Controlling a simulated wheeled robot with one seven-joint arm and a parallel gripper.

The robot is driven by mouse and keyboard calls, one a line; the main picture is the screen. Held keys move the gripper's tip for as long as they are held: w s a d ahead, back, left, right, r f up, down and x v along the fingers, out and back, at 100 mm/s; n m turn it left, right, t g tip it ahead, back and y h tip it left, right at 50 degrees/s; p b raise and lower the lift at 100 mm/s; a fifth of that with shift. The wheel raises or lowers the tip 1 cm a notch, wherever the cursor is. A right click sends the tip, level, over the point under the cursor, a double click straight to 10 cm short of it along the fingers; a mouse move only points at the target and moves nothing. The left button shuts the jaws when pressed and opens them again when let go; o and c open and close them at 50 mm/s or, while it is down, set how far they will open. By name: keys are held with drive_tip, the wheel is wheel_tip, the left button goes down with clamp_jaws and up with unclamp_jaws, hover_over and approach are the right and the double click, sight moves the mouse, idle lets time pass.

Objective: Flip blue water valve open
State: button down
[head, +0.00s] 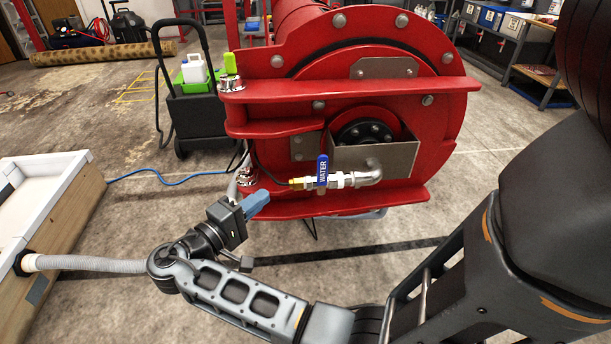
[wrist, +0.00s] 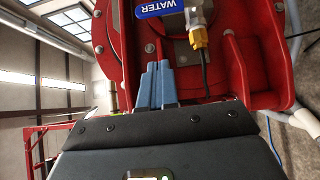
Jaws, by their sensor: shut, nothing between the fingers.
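The blue water valve handle (head: 322,170), marked WATER, stands upright across the valve body on the pipe at the front of the red machine. The handle also shows at the top of the wrist view (wrist: 160,8), running sideways there. A brass fitting (head: 297,183) joins the valve on its left, with a dark hose leading off. My gripper (head: 264,193) is below and to the left of the handle, apart from it. Its blue-grey fingers are together and empty in the wrist view (wrist: 158,72), pointing toward the handle.
The red drum machine (head: 440,130) has a flange ledge above the valve and a lower plate below it. A metal elbow pipe (head: 372,172) lies right of the valve. A black cart (head: 196,120) stands behind left. A white-topped wooden box (head: 50,205) is at left.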

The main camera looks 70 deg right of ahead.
drive_tip(key=shift+d, duration=0.1)
approach(322, 176)
drive_tip(key=w+d+r, duration=0.2)
drive_tip(key=w+d, duration=0.1)
drive_tip(key=d, duration=0.2)
drive_tip(key=s, duration=0.1)
drive_tip(key=s+d+p, duration=0.1)
drive_tip(key=s, duration=0.1)
drive_tip(key=shift+s+d, duration=0.15)
drive_tip(key=shift+s, duration=0.15)
drive_tip(key=shift+p, duration=0.35)
